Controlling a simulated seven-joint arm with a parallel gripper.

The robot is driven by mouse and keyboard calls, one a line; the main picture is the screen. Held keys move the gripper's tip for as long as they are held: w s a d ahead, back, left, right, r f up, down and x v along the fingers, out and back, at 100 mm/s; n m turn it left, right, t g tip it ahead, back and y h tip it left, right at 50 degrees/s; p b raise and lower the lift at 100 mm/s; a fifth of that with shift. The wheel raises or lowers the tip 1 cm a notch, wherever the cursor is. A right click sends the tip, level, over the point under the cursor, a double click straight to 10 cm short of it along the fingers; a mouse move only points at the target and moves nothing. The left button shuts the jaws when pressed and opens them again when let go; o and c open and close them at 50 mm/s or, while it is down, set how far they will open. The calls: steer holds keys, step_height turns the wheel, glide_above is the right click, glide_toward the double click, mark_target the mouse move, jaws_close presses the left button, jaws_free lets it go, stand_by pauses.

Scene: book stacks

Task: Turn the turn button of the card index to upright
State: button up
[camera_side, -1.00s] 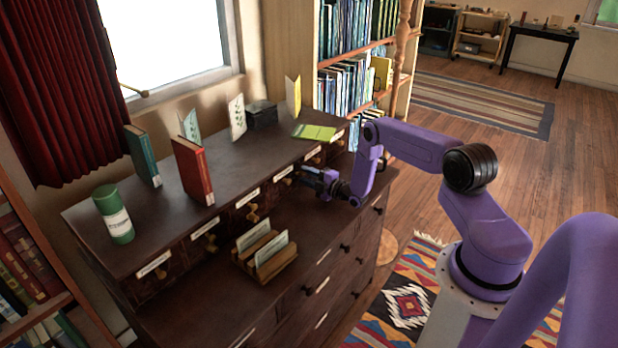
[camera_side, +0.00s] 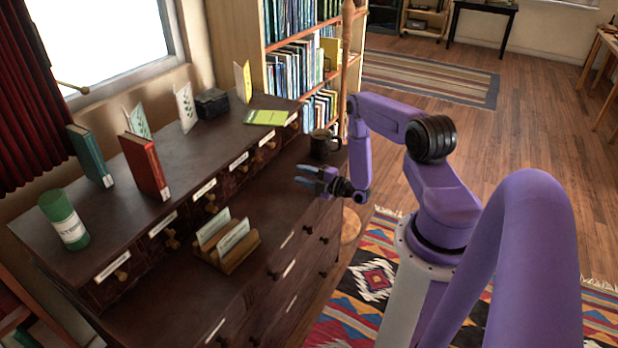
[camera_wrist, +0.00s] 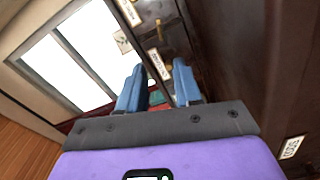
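The card index (camera_side: 215,150) is a dark wooden row of small drawers with white labels, along the back of the cabinet. Brass pieces show on its fronts, such as one at the left (camera_side: 122,275), one further along (camera_side: 172,240) and one near the middle (camera_side: 211,205). Which of them is the turn button, and how it is turned, is too small to tell. My gripper (camera_side: 304,176) is open and empty, with blue fingers pointing at the drawer fronts, apart from them. In the wrist view its fingers (camera_wrist: 159,68) stand apart; small brass pieces (camera_wrist: 158,28) show beyond.
A dark mug (camera_side: 322,145) stands on the lower top just behind my gripper. A wooden card holder (camera_side: 240,256) sits on the lower top to the left. A red book (camera_side: 145,168), a teal book (camera_side: 90,157) and a green canister (camera_side: 64,220) stand on the upper top.

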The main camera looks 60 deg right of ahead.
mark_target(260, 160)
steer(key=shift+s, duration=0.95)
steer(key=shift+a, duration=0.25)
steer(key=w, duration=1.7)
steer(key=shift+w, duration=0.3)
jaws_close()
